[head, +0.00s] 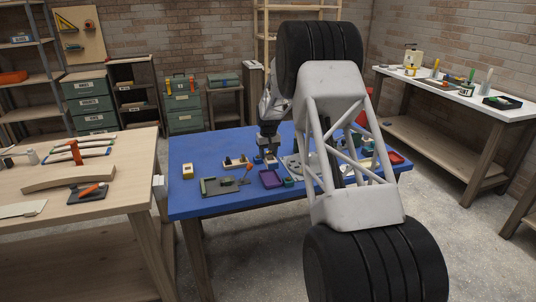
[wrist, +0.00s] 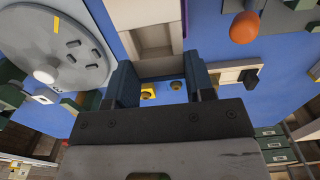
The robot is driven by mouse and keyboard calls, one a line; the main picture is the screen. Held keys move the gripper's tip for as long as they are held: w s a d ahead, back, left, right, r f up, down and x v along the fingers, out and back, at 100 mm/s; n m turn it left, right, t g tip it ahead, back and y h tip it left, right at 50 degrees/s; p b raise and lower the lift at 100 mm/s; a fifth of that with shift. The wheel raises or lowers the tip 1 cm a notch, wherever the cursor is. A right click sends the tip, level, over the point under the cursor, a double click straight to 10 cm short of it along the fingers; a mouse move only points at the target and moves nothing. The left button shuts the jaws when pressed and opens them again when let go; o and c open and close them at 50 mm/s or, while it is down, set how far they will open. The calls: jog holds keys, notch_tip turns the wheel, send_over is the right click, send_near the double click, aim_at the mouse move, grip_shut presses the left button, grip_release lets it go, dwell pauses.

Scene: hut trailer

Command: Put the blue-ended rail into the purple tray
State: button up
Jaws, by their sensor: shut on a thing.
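The purple tray (head: 271,179) lies on the blue table near its front edge, in the head view; its inside looks empty. My gripper (head: 268,155) points down just behind the tray. In the wrist view my gripper (wrist: 162,80) is shut on a pale wooden piece (wrist: 160,67) between its dark blue-grey fingers. Blue ends on this piece cannot be made out, so I cannot tell for sure that it is the blue-ended rail. The purple tray is not clearly seen in the wrist view.
A small wooden holder (head: 236,162) stands left of my gripper. A round grey plate (wrist: 55,42) lies close by. A yellow block (head: 188,171) stands farther left, with bare blue table around it.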

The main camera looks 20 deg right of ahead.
jog(key=shift+f, duration=0.15)
jog(key=shift+f, duration=3.6)
jog(key=o, duration=0.9)
jog(key=shift+r, duration=3.85)
